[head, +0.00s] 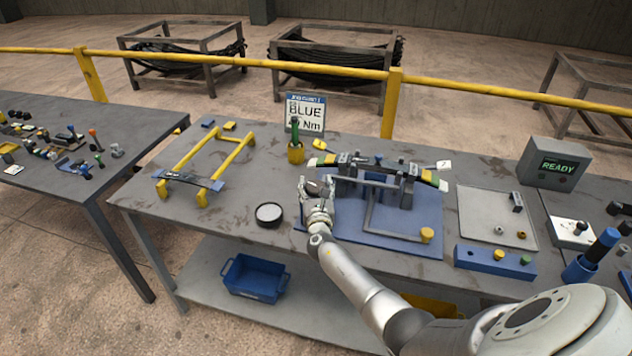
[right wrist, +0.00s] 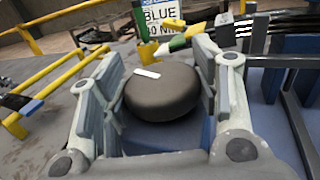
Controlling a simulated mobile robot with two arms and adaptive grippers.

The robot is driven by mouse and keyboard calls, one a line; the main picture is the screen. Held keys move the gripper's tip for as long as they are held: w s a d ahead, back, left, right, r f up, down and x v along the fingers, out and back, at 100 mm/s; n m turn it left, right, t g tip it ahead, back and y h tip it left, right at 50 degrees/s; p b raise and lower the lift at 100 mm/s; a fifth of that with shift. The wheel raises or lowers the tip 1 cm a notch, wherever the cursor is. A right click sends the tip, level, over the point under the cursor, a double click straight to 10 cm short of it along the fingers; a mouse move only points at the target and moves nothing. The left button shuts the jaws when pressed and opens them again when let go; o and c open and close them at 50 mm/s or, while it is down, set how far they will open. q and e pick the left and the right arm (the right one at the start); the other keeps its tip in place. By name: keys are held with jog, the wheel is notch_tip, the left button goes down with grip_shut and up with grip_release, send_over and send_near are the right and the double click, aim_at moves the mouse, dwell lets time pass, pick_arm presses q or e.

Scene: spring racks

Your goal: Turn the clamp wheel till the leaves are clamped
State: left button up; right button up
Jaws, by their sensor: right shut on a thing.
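The clamp wheel (right wrist: 165,97) is a dark round knob with a white mark on its top, seen large in the right wrist view. My right gripper (right wrist: 160,105) has a finger on each side of it and is shut on it. In the head view my right gripper (head: 317,190) is at the left end of the clamp fixture (head: 385,222), largely covering the wheel. The stacked dark leaves (head: 383,170) lie across the fixture, with green and yellow marks near their ends. Whether they are pressed tight cannot be told. My left gripper is out of view.
A sign reading BLUE Nm (head: 305,110) and a yellow cup with a green-handled tool (head: 296,152) stand behind. A yellow frame (head: 230,155) and round black dish (head: 269,213) are left. A READY box (head: 555,163) and blue block (head: 495,262) are right.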

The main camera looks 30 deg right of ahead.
jog(key=m+g+h+b, duration=0.1)
jog(key=m+g+h, duration=0.1)
jog(key=h, duration=0.1)
jog(key=shift+a, duration=0.1)
jog(key=shift+m+g+h+b, duration=0.3)
jog(key=shift+m+g+h, duration=0.1)
jog(key=shift+m, duration=0.1)
jog(key=o, duration=1)
jog(key=v, duration=1.2)
jog(key=shift+w+r, duration=0.1)
